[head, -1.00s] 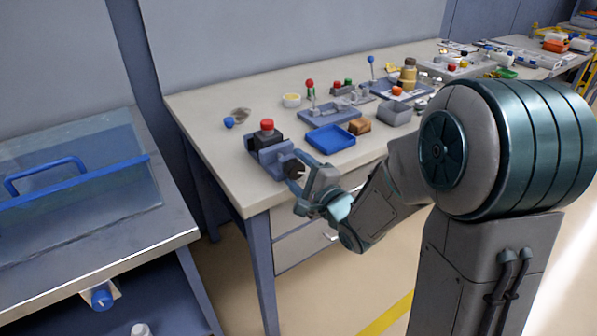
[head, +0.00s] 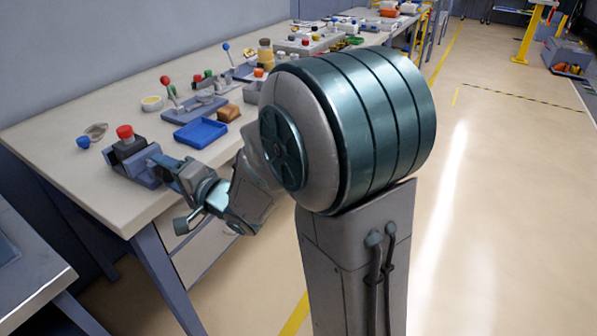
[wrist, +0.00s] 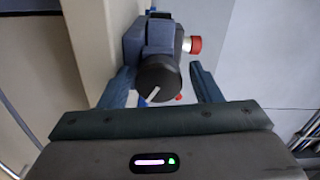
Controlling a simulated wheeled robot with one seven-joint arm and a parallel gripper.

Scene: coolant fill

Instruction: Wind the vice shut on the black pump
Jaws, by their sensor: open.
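The blue-grey vice (head: 140,170) stands at the near left end of the bench. The black pump (head: 127,149) with its red cap (head: 125,131) sits upright in it; whether the jaws touch it cannot be told. In the wrist view the vice body (wrist: 150,38) lies beyond a round black knob (wrist: 158,78) with a white mark, and the red cap (wrist: 195,45) shows to its right. My gripper (wrist: 160,75) is open, one finger on each side of the knob, with gaps visible. In the head view my gripper (head: 168,170) hides the knob.
Several fixtures stand farther along the bench (head: 60,118).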

